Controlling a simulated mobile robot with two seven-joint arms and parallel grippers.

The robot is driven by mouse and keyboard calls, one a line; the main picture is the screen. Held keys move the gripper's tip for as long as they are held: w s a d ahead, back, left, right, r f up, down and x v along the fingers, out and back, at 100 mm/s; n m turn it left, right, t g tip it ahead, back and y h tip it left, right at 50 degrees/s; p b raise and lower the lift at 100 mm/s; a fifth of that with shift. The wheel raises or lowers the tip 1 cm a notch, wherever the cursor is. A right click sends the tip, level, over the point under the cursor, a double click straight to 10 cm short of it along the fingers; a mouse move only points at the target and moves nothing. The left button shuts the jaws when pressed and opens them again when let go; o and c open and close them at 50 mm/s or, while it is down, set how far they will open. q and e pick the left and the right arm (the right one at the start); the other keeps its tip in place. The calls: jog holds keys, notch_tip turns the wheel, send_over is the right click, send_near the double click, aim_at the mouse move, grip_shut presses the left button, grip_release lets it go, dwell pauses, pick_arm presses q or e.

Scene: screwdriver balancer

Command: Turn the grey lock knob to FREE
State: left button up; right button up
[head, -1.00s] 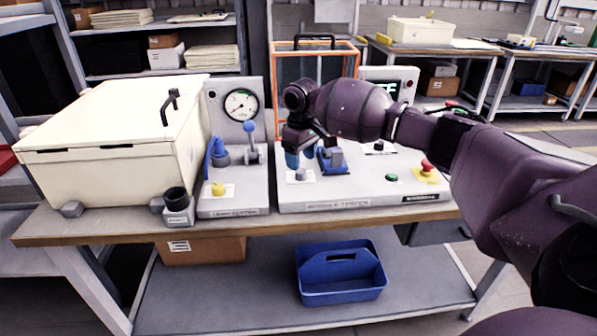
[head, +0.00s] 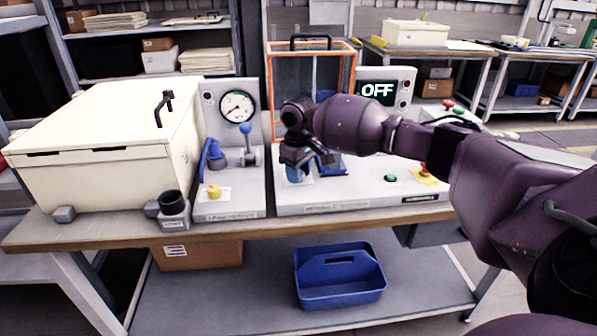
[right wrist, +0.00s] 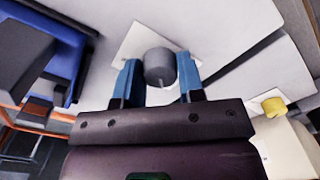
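The grey knob (right wrist: 159,67) sits on a white label plate (right wrist: 135,42) in the right wrist view. My right gripper (right wrist: 159,80) is open, with one blue fingertip on each side of the knob and narrow gaps to both. In the head view my right gripper (head: 298,175) points down at the front left of the grey console (head: 330,208), and it hides the knob there. I cannot read the knob's setting or any label wording. My left gripper is not in view.
A blue holder (head: 333,164) stands right beside the gripper, with an orange-framed guard (head: 270,85) behind. A screen reads OFF (head: 377,91). A green button (head: 390,178) and a red mushroom button (head: 424,169) lie right. A lever panel (head: 230,207) stands left.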

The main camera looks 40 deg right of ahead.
jog(key=shift+r+m+p, duration=0.25)
jog(key=shift+m+p, duration=0.15)
jog(key=shift+p, duration=0.15)
jog(key=shift+c, duration=0.3)
jog(key=m+p, duration=0.3)
jog(key=shift+a+r, duration=0.1)
jog(key=shift+r, duration=0.15)
jog(key=shift+m+p, duration=0.9)
jog(key=shift+p, duration=0.1)
jog(key=m+p, duration=0.2)
jog(key=shift+f+m, duration=0.15)
jog(key=shift+m, duration=0.15)
jog(key=m+p, duration=0.3)
jog(key=m, duration=0.1)
jog(key=shift+f+m, duration=0.15)
jog(key=shift+m, duration=0.15)
jog(key=shift+m+p, duration=0.4)
jog(key=shift+m, duration=0.5)
jog(key=shift+f+m, duration=0.15)
jog(key=shift+m, duration=0.45)
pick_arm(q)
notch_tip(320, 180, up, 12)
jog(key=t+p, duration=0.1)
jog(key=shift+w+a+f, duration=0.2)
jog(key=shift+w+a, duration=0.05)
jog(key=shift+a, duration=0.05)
pick_arm(e)
jog(key=shift+m, duration=1.1)
